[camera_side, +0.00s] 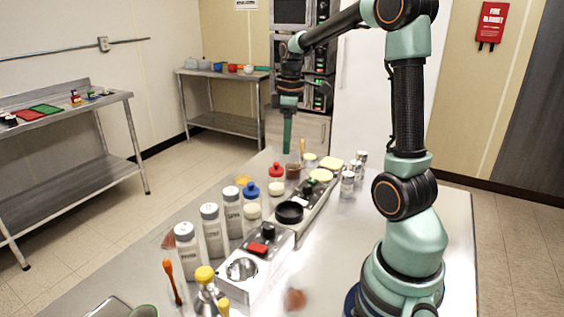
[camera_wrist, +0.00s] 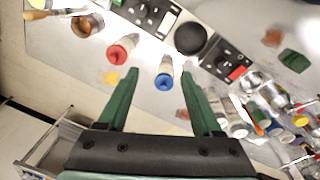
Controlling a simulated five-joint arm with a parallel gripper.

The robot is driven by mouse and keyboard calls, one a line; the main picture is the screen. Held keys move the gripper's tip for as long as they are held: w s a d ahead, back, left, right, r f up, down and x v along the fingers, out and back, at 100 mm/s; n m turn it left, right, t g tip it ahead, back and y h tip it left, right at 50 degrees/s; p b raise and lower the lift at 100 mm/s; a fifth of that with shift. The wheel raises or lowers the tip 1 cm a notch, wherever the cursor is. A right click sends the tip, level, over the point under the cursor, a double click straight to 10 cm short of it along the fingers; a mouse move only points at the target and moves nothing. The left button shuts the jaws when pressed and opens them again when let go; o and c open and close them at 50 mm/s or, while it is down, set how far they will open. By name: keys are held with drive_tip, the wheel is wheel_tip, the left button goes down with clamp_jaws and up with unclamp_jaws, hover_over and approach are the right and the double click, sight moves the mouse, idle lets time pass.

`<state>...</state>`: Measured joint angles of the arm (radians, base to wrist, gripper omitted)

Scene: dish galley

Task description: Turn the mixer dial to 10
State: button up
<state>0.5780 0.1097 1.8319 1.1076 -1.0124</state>
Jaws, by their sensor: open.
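My gripper (camera_side: 287,148) is open and empty, pointing down above the far part of the steel table. Its two fingers also show in the wrist view (camera_wrist: 160,75). A second panel has another black knob (camera_side: 312,186), seen at the top of the wrist view (camera_wrist: 145,9). I cannot tell which is the mixer's dial, nor read any numbers.
A red-capped bottle (camera_wrist: 119,52) and a blue-capped bottle (camera_wrist: 164,76) stand close to the fingers.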

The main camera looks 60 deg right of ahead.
drive_tip(key=n+g+y, duration=0.1)
drive_tip(key=n, duration=0.1)
approach(307, 185)
wheel_tip(307, 185, down, 9)
drive_tip(key=shift+s+a+r, duration=0.15)
idle(0.3)
clamp_jaws()
